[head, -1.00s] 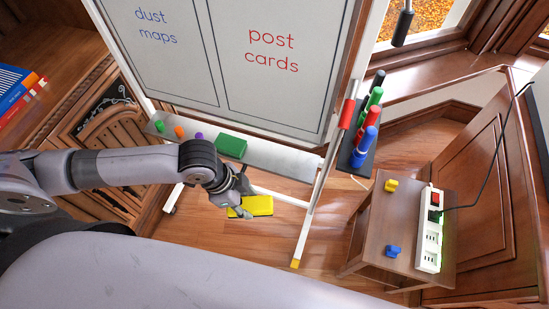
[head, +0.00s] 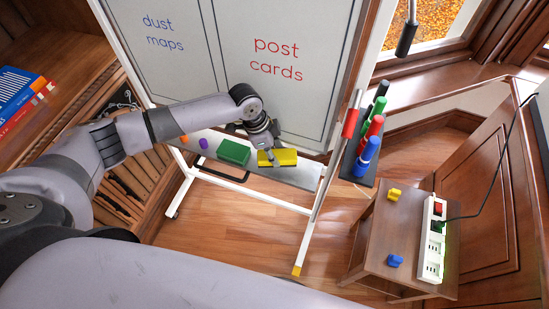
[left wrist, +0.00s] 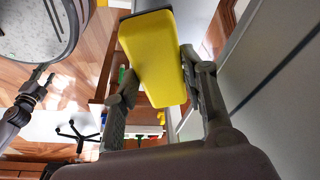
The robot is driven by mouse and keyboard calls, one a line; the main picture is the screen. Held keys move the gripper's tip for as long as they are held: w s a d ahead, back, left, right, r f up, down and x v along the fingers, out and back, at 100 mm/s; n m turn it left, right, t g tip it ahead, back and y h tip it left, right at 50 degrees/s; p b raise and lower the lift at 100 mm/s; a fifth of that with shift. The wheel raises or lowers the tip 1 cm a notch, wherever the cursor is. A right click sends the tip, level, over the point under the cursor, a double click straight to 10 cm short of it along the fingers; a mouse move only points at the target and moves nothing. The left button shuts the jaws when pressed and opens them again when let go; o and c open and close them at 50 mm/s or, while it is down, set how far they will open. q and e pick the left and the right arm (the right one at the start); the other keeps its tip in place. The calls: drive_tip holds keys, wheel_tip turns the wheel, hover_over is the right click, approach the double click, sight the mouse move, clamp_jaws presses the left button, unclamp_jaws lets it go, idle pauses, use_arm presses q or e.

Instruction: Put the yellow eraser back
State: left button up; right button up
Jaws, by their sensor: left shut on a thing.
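The yellow eraser (head: 286,157) is at the right part of the whiteboard's tray (head: 305,177), right of a green eraser (head: 234,152). My left gripper (head: 268,154) reaches in from the left and is shut on the yellow eraser. In the left wrist view the yellow eraser (left wrist: 153,60) sits between the two fingers of my left gripper (left wrist: 155,82). Whether its underside touches the tray is hard to tell. What looks like my right gripper (left wrist: 37,86) shows small at the left of the wrist view; its fingers are too small to judge.
A purple piece (head: 203,143) and an orange one (head: 184,139) lie on the tray's left. A holder with several markers (head: 367,150) hangs at the board's right edge. A small wooden table (head: 395,225) with a power strip (head: 434,237) stands at right. Floor below the tray is clear.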

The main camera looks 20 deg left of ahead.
use_arm(q)
wheel_tip(320, 180, down, 4)
drive_tip(key=shift+w+f, duration=0.2)
drive_tip(key=shift+f, duration=0.1)
drive_tip(key=shift+f, duration=0.1)
drive_tip(key=o, duration=0.8)
drive_tip(key=shift+c, duration=0.2)
